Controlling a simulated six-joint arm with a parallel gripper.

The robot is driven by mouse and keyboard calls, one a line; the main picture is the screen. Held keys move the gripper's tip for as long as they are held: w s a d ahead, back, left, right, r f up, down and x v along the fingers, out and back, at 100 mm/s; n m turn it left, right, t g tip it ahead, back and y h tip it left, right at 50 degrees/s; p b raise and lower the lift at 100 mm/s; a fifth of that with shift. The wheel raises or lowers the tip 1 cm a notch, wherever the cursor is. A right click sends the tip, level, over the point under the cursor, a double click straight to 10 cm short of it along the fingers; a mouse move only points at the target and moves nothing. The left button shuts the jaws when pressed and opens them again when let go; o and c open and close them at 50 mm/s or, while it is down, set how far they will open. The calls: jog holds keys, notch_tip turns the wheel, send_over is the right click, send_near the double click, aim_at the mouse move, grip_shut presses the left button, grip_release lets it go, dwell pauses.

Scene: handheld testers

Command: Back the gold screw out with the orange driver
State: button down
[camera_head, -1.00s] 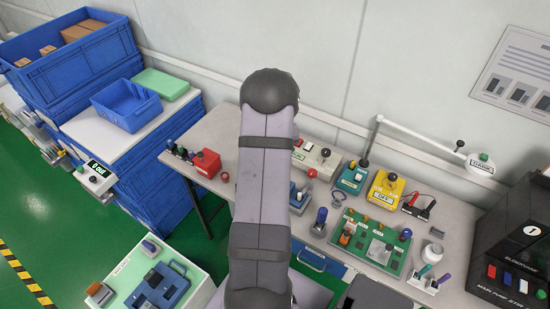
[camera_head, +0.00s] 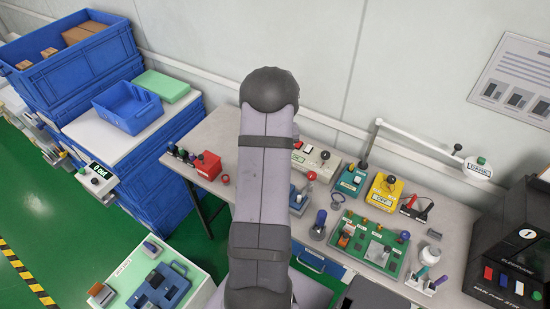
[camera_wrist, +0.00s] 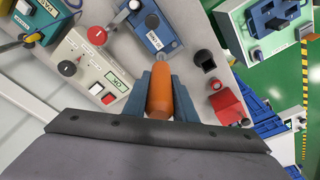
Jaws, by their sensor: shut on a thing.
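My gripper (camera_wrist: 160,98) shows in the wrist view, with its blue-grey fingers on either side of the orange driver (camera_wrist: 159,92). It is shut on the driver's handle. The driver points up the picture toward a small blue device (camera_wrist: 150,32) on the bench. Its tip is hard to make out, and I cannot tell whether it touches anything. I cannot make out a gold screw in either view. In the head view my arm hides the gripper and driver, and part of the blue device (camera_head: 297,198) shows beside the arm.
A red box (camera_head: 206,165) and a white tester (camera_head: 318,158) stand on the bench (camera_head: 215,188). A green board (camera_head: 375,250), yellow box (camera_head: 384,191) and black unit (camera_head: 510,250) are to the right. Blue crates (camera_head: 70,65) stand at left.

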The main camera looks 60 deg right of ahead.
jog(key=shift+w+d+r+p, duration=0.15)
jog(key=shift+r+p, duration=0.95)
jog(key=shift+r, duration=0.85)
jog(key=shift+f, duration=0.15)
